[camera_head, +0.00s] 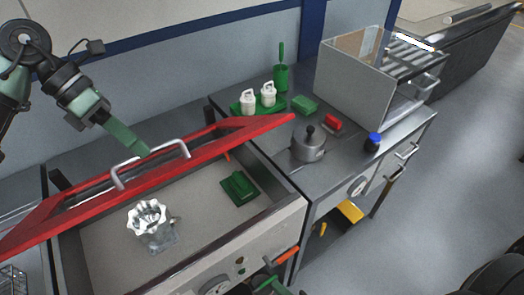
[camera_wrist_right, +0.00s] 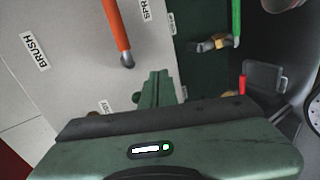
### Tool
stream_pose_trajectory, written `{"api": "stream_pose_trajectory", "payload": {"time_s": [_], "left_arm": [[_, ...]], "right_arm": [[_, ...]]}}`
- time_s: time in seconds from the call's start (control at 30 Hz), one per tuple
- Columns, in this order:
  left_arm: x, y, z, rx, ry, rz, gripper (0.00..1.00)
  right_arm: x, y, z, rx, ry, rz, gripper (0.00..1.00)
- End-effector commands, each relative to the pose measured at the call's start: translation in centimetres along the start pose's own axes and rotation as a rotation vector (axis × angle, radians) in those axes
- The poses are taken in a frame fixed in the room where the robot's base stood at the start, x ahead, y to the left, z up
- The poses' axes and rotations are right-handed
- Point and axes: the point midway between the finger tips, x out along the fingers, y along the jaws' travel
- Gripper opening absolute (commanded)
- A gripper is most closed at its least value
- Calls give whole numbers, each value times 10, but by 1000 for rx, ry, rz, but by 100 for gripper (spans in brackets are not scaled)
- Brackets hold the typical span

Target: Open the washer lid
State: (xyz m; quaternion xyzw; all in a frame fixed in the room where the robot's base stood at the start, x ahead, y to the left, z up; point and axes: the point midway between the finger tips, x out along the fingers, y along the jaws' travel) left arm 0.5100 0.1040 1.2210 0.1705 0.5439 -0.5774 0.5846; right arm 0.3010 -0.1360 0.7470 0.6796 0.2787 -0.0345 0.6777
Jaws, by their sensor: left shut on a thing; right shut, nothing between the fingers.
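The washer lid (camera_head: 232,130) is a red-framed panel with a silver bar handle (camera_head: 170,150). It stands tilted up over the open washer basin (camera_head: 195,195). My left gripper (camera_head: 143,150) comes in from the upper left and is shut on the handle near its middle. Inside the basin are a silvery machined housing (camera_head: 150,222) and a green fixture (camera_head: 239,187). My right gripper (camera_wrist_right: 155,85) is shut and empty in the right wrist view, over a pale surface with labels. Part of it may show at the bottom of the head view.
Right of the washer is a metal bench (camera_head: 285,145) with a lidded pot (camera_head: 308,142), white bottles on a green tray (camera_head: 245,110), a red block (camera_head: 333,123) and a grey box-shaped machine (camera_head: 355,75). An orange-handled tool (camera_wrist_right: 117,30) hangs near my right gripper. Open floor lies at the right.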

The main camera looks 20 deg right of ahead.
Motion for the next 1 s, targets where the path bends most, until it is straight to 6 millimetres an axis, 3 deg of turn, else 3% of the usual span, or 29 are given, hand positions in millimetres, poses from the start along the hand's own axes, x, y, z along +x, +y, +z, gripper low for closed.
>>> {"api": "stream_pose_trajectory", "payload": {"time_s": [0.03, 0.17, 0.3, 0.5, 0.6, 0.77, 1.0], "left_arm": [[2, 6, -3, -14, 4, 11, 0], [2, 6, -3, -14, 4, 11, 0], [2, 6, -3, -14, 4, 11, 0], [2, 6, -3, -13, 4, 11, 0], [2, 6, -3, -14, 4, 11, 0], [2, 6, -3, -14, 4, 11, 0], [2, 6, -3, -14, 4, 11, 0]], "right_arm": [[-3, 32, 3, -122, -8, 62, 0], [-17, 114, 14, -480, -70, 203, 0], [-44, 199, 23, -867, -187, 327, 0], [-90, 294, 27, -1323, -379, 429, 0], [-107, 323, 26, -1469, -452, 450, 0], [-120, 345, 24, -1581, -513, 464, 0], [-99, 366, 24, -1599, -522, 471, 0]]}}
